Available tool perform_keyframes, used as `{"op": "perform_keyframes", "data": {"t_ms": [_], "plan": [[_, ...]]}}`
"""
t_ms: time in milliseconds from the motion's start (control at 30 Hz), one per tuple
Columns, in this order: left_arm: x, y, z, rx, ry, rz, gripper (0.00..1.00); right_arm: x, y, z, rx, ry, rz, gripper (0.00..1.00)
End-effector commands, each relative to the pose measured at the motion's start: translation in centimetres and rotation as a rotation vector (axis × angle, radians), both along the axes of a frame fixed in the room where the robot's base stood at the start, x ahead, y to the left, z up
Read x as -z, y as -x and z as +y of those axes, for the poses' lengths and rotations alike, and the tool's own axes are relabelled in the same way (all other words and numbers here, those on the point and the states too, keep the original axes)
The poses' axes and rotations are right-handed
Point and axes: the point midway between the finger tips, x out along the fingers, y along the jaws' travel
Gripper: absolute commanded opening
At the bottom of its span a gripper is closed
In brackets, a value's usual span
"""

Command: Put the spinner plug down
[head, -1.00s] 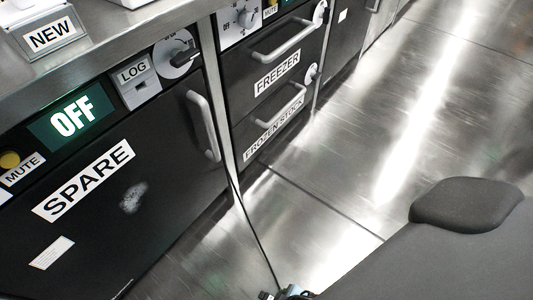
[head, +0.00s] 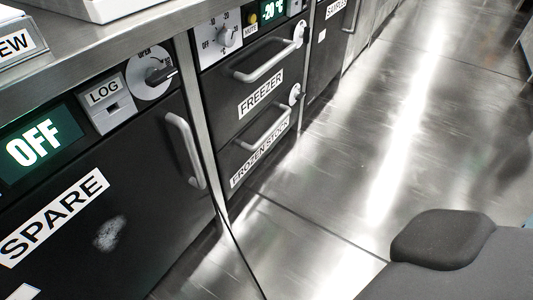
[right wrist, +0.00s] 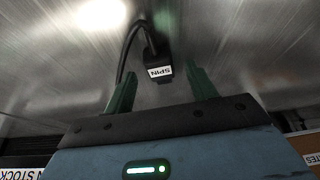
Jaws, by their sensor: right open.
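The spinner plug (right wrist: 158,66) is a small black plug with a white SPIN label and a black cable, in the right wrist view. It is against a brushed metal surface. My right gripper (right wrist: 162,80) is open, its two green fingers apart. The plug shows between and just past the fingertips, with a gap on each side. I cannot tell its exact height above the surface. No gripper shows in the head view, and my left gripper is in no view.
A black SPARE cabinet (head: 150,190) with an OFF display stands at left. Beside it are the FREEZER drawer (head: 255,85) and the FROZEN STOCK drawer (head: 258,150). The metal floor (head: 400,130) is open at right.

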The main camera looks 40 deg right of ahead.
Motion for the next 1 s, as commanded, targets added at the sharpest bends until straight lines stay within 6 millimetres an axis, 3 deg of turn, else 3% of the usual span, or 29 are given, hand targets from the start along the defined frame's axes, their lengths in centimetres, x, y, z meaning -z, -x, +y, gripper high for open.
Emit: {"op": "perform_keyframes", "data": {"t_ms": [133, 400, 767, 1000], "plan": [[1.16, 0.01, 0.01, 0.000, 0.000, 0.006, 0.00, 1.60, -0.50, 0.29, -0.001, 0.000, 0.001, 0.56], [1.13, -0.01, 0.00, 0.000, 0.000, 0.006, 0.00, 1.60, -0.62, 0.35, 0.000, -0.001, 0.000, 0.56], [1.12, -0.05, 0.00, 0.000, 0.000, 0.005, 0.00, 1.60, -0.58, 0.34, 0.000, -0.001, 0.000, 0.09], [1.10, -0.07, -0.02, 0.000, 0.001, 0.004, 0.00, 1.59, -0.58, 0.34, 0.000, -0.001, 0.000, 0.07]]}}
